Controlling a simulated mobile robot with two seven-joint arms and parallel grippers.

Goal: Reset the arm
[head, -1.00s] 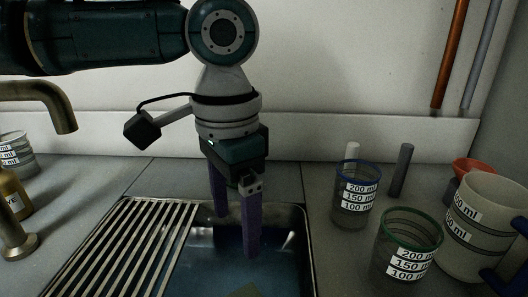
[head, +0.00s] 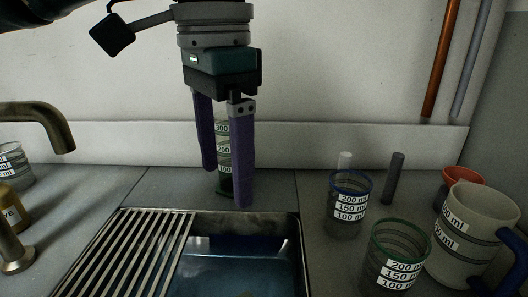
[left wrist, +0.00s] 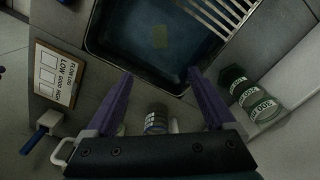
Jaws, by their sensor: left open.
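My left gripper (head: 226,187) hangs with its purple fingers pointing down, open and with nothing between the fingertips. In the head view it is above the back edge of the sink (head: 297,225). Its fingers partly hide a graduated cylinder (head: 223,150) with a green base, which stands behind them. In the left wrist view the fingers (left wrist: 160,75) are spread apart. The sink basin (left wrist: 100,28) lies beyond them, and the cylinder (left wrist: 250,95) shows to the right, outside the fingers. My right gripper is not in view.
A blue-rimmed cup (head: 350,200), a green-rimmed cup (head: 395,262) and a large beige jug (head: 470,235) stand right of the sink. A brass tap (head: 45,118) is at left. A slatted rack (head: 130,250) covers the sink's left part. A labelled board (left wrist: 57,75) lies left.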

